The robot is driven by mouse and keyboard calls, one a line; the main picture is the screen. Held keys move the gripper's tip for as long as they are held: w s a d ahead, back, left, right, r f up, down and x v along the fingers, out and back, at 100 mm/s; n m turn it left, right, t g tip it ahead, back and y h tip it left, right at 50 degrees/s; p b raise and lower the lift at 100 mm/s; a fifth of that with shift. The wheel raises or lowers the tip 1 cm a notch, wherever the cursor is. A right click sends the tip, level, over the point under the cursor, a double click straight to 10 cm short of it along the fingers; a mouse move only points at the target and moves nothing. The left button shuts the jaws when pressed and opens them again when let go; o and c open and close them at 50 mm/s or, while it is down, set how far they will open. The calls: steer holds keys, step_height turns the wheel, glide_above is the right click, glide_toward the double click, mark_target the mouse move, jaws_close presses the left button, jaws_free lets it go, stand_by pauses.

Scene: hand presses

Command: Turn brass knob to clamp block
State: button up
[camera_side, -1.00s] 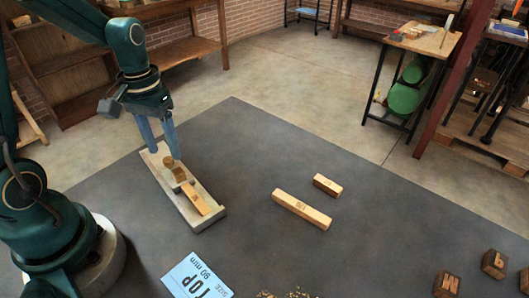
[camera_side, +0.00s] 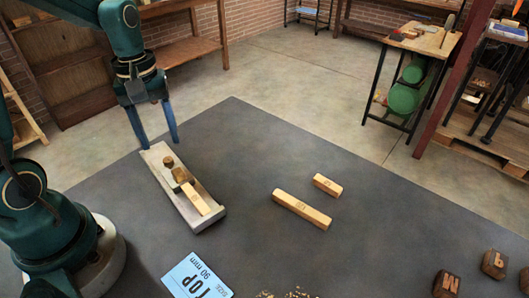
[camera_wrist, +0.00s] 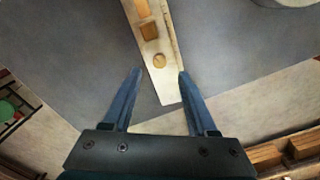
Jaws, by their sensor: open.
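A pale wooden press with a long raised tray (camera_side: 207,219) lies on the dark table, also seen in the wrist view (camera_wrist: 168,97). The round brass knob (camera_side: 168,162) stands near its far end. In the wrist view the knob (camera_wrist: 159,60) shows from above. In the wrist view the fingertips (camera_wrist: 160,72) straddle the tray's end, near the knob.
Two loose wooden bars, a long one (camera_side: 301,209) and a short one (camera_side: 327,185), lie right of the press. A blue and white card (camera_side: 197,277) lies at the front. Dark letter blocks (camera_side: 447,284) stand at the front right.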

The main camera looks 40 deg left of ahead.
mark_target(168, 159)
steer(key=n, duration=0.3)
steer(key=shift+d+f, duration=0.1)
steer(key=shift+f, duration=2.45)
